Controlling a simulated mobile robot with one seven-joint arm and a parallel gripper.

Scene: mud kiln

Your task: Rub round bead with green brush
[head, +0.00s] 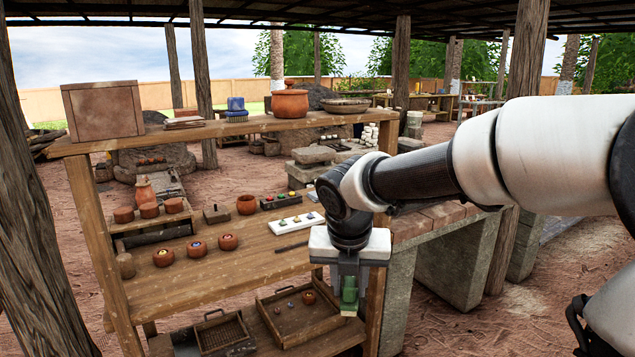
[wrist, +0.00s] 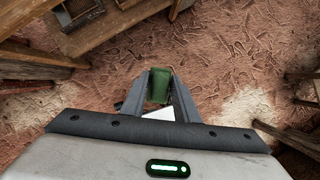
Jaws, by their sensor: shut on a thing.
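My gripper (head: 348,280) is shut on the green brush (head: 349,295), which hangs below the fingers in front of the shelf's right post. In the wrist view the green brush (wrist: 159,84) sits between the two grey fingers, above the dirt ground. I cannot tell for sure which thing is the round bead. Small beads lie in a wooden tray (head: 330,322) on the lower shelf, left of my gripper. A white strip (head: 296,223) with small dark pieces lies on the middle shelf. Small clay bowls (head: 163,257) with tiny coloured pieces stand to its left.
The wooden shelf (head: 225,275) has posts at both sides. A mesh-bottomed tray (head: 222,333) is on its lower level. A blue brush (head: 236,108), a lidded clay pot (head: 290,102) and a clay box (head: 103,110) stand on top. A stone-legged bench (head: 450,265) is at right.

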